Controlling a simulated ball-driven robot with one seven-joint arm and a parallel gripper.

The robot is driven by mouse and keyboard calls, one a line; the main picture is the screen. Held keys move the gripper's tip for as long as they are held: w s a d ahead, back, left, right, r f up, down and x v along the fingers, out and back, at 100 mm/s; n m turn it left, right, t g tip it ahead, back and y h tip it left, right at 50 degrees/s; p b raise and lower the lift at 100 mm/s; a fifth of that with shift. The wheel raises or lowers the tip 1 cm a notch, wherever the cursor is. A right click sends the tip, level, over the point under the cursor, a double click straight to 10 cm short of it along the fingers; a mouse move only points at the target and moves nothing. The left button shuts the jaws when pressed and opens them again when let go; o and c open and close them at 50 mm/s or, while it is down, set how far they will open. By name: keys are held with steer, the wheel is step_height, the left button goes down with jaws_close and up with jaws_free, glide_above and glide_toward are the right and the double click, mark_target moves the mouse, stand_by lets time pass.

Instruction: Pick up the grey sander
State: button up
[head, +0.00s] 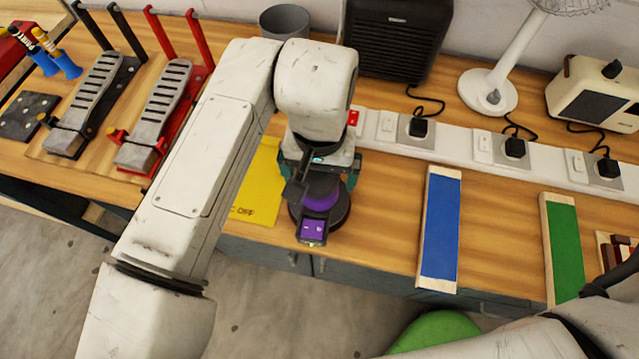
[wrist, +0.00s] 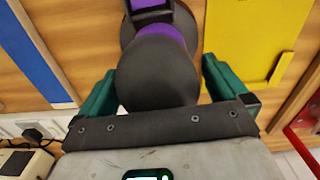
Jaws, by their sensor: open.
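The grey sander (head: 338,213), dark grey with a purple band and a purple front box, is at the bench's front edge in the head view. My gripper (head: 318,172) is right above and behind it, with teal fingers apart. In the wrist view the sander's rounded dark grey top (wrist: 158,75) lies between the two open fingers of my gripper (wrist: 159,68). The left finger is close to its side; a small gap shows on the right. I cannot tell whether either touches. My arm and gripper hide part of the sander in the head view.
A yellow sheet (head: 262,190) lies left of the sander. A blue strip board (head: 440,230) and a green one (head: 565,250) lie to the right. A socket strip (head: 455,148) runs behind. Two pedals (head: 165,110) (head: 95,105) stand left. Bench between sander and blue board is clear.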

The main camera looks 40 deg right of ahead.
steer(key=shift+c, duration=0.3)
steer(key=shift+r, duration=0.1)
steer(key=c, duration=1.2)
steer(key=shift+r, duration=0.1)
